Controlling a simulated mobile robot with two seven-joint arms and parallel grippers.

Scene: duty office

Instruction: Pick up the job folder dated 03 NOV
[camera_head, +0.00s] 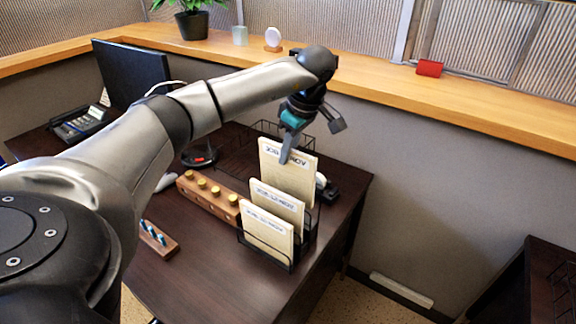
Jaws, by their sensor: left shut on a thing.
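Several cream job folders stand in a black wire rack (266,262) on the dark desk. The rear folder (290,178) sits higher than the others, and my left gripper (287,155) is shut on its top edge. A middle folder (277,207) and a front folder (266,236) stand lower in the rack. Each has a dark printed label, too small and turned to read, so I cannot tell which is dated 03 NOV. Whether the rear folder's bottom is clear of the rack is hidden. My right gripper is not in view.
A wooden block with several yellow knobs (208,194) lies left of the rack. A small wooden holder with blue items (158,240) is nearer. A monitor (131,75) and desk phone (82,124) stand at back left. A wooden ledge (480,110) runs behind the desk.

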